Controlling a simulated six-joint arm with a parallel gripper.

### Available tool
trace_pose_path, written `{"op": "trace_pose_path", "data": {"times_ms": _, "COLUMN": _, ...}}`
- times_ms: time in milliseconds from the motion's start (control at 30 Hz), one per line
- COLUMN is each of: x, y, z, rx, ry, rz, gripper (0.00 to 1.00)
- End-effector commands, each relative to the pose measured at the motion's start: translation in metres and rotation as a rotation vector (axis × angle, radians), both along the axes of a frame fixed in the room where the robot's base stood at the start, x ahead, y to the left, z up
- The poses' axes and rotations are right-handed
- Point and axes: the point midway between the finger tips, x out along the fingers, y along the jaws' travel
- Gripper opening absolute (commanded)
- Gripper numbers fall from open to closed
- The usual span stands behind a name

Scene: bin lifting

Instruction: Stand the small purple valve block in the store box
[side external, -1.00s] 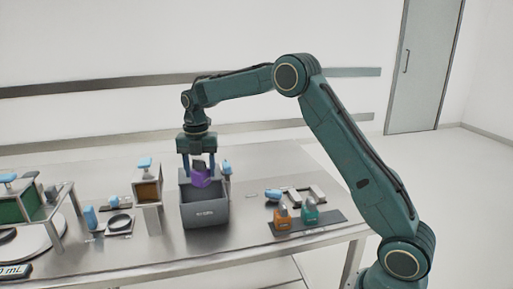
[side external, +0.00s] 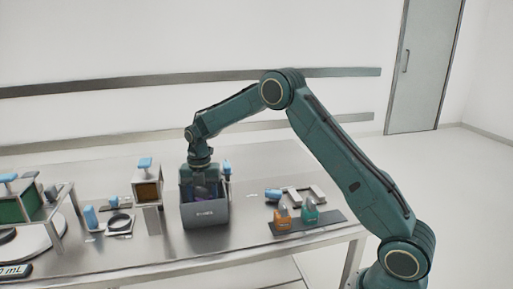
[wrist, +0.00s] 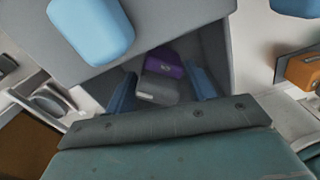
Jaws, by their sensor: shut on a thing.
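The small purple valve block (wrist: 167,62), with a grey top part, is between the two blue fingers of my gripper (wrist: 162,88) in the wrist view. My gripper is shut on it. The dark grey store box (side external: 205,216) stands on the metal table, open at the top. In the side view my gripper (side external: 202,188) reaches down inside the box, and the block shows only as a dark purple patch behind the front wall. The box wall also shows in the wrist view (wrist: 180,18). The block's underside is hidden, so I cannot tell whether it touches the floor.
A blue-capped part (side external: 227,169) rises at the box's right rear edge. An orange block (side external: 281,224) and a teal block (side external: 310,213) stand on a dark mat (side external: 333,221) to the right. A stand with a brown panel (side external: 148,190) is close on the left.

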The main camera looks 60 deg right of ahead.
Motion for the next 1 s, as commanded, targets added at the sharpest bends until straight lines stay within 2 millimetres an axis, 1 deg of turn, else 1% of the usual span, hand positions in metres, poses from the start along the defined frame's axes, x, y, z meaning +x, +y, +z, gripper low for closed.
{"op": "trace_pose_path", "data": {"times_ms": 33, "x": 0.0, "y": 0.0, "z": -0.005, "rx": 0.0, "ry": 0.001, "rz": 0.0, "gripper": 0.27}}
{"op": "trace_pose_path", "data": {"times_ms": 133, "x": 0.0, "y": 0.0, "z": -0.011, "rx": 0.0, "ry": 0.0, "rz": 0.0, "gripper": 0.27}}
{"op": "trace_pose_path", "data": {"times_ms": 600, "x": 0.0, "y": 0.0, "z": -0.016, "rx": 0.0, "ry": 0.0, "rz": 0.0, "gripper": 0.27}}
{"op": "trace_pose_path", "data": {"times_ms": 633, "x": 0.0, "y": 0.0, "z": -0.016, "rx": 0.0, "ry": 0.0, "rz": 0.0, "gripper": 0.6}}
{"op": "trace_pose_path", "data": {"times_ms": 700, "x": 0.0, "y": 0.0, "z": -0.016, "rx": 0.0, "ry": 0.0, "rz": 0.0, "gripper": 0.74}}
{"op": "trace_pose_path", "data": {"times_ms": 733, "x": 0.0, "y": 0.0, "z": -0.016, "rx": 0.0, "ry": 0.0, "rz": 0.0, "gripper": 0.76}}
{"op": "trace_pose_path", "data": {"times_ms": 1000, "x": 0.0, "y": 0.0, "z": -0.015, "rx": 0.0, "ry": 0.0, "rz": 0.0, "gripper": 0.76}}
